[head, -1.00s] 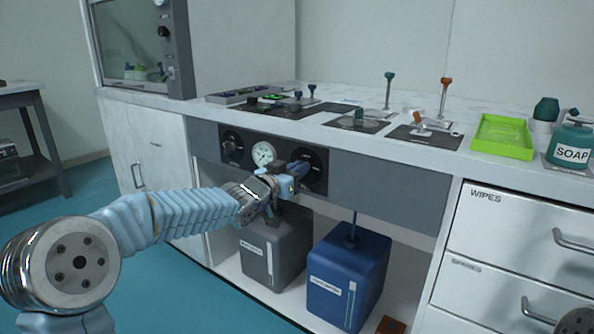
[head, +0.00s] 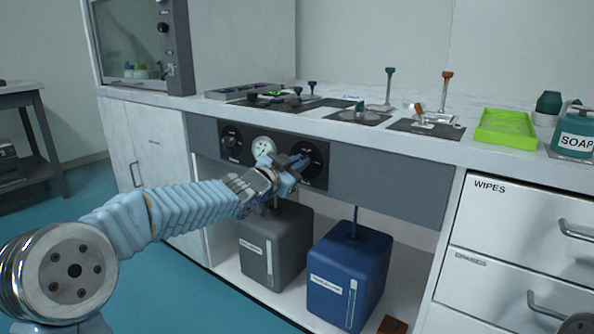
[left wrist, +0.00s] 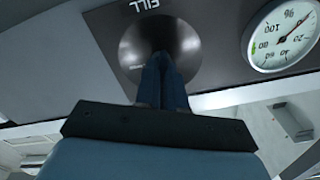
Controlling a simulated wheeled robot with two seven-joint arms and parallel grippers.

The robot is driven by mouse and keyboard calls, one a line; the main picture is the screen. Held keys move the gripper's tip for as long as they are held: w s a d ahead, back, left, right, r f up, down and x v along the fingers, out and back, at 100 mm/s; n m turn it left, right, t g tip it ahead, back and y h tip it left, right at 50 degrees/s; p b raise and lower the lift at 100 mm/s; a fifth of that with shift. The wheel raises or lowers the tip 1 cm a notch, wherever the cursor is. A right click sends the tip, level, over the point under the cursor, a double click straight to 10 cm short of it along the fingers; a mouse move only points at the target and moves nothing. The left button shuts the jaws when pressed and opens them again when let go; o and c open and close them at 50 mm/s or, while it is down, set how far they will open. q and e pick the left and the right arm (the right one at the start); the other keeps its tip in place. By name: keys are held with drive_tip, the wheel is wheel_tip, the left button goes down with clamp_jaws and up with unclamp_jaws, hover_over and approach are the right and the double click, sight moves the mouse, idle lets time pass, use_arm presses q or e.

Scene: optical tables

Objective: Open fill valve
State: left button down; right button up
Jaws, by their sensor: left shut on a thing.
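The fill valve (head: 317,158) is a round dark dial at the right of the dark panel under the counter edge. In the left wrist view the dial (left wrist: 130,46) sits beside the word FILL, which appears upside down. My left gripper (head: 301,162) reaches in from the left, in front of the dial. In the left wrist view its fingers (left wrist: 163,68) are close together at the dial's middle, shut on the valve's handle. The fingers hide most of that handle. My right gripper is not in view.
A round gauge (head: 263,147) sits left of the valve, with another dark dial (head: 231,140) farther left. A grey tank (head: 275,245) and a blue tank (head: 348,275) stand on the shelf below. Drawers (head: 520,235) are at the right. A green tray (head: 507,128) stands on the counter.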

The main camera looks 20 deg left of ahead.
use_arm(q)
drive_tip(key=shift+d+f+m+b, duration=0.1)
drive_tip(key=shift+m+b, duration=2.45)
drive_tip(key=shift+m, duration=3.85)
drive_tip(key=c, duration=1.2)
unclamp_jaws()
drive_tip(key=shift+c, duration=0.2)
drive_tip(key=shift+f, duration=0.1)
drive_tip(key=v, duration=1.3)
drive_tip(key=shift+s+p, duration=0.3)
drive_tip(key=shift+s, duration=0.1)
